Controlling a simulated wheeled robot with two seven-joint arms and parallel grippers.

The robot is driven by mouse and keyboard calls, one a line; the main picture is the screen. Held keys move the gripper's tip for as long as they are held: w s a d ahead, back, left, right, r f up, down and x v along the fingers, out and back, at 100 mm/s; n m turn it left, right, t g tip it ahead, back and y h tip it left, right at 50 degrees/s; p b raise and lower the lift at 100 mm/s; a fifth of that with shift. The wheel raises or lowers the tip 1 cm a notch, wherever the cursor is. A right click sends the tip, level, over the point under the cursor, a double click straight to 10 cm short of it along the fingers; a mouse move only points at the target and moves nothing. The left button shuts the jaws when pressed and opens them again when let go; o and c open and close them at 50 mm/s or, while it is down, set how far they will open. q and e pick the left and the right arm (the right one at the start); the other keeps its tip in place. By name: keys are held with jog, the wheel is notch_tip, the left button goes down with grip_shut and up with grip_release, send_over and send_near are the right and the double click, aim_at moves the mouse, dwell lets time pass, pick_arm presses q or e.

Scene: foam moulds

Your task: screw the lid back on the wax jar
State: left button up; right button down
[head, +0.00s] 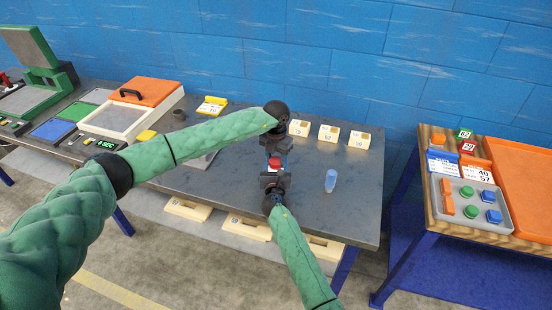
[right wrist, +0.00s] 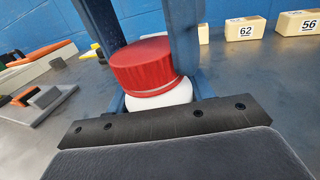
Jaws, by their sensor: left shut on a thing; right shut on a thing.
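The red lid (head: 275,162) sits on top of the white wax jar (right wrist: 160,97), between my two grippers. In the right wrist view the red lid (right wrist: 143,66) covers the jar's top, with a thin pale band at its lower edge; I cannot tell how tight it is. My left gripper (head: 276,152) comes from the far side, shut on the lid, its blue fingers on either side of it. My right gripper (head: 274,172) comes from the near side, shut on the jar. Its dark palm hides the jar's lower part in the right wrist view.
Numbered cream blocks (head: 329,133) stand behind the grippers. A translucent blue cup (head: 331,180) stands to the right on the grey table (head: 355,205). A box with an orange lid (head: 150,92) is at the left. A separate table with a grey tray (head: 455,222) is at the right.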

pick_arm(q)
jog(key=m, duration=0.4)
jog(key=shift+w+m, duration=0.1)
jog(key=shift+m, duration=0.2)
jog(key=m, duration=0.5)
jog(key=o, duration=1.1)
jog(key=shift+r, duration=2.25)
jog(key=shift+c, duration=0.5)
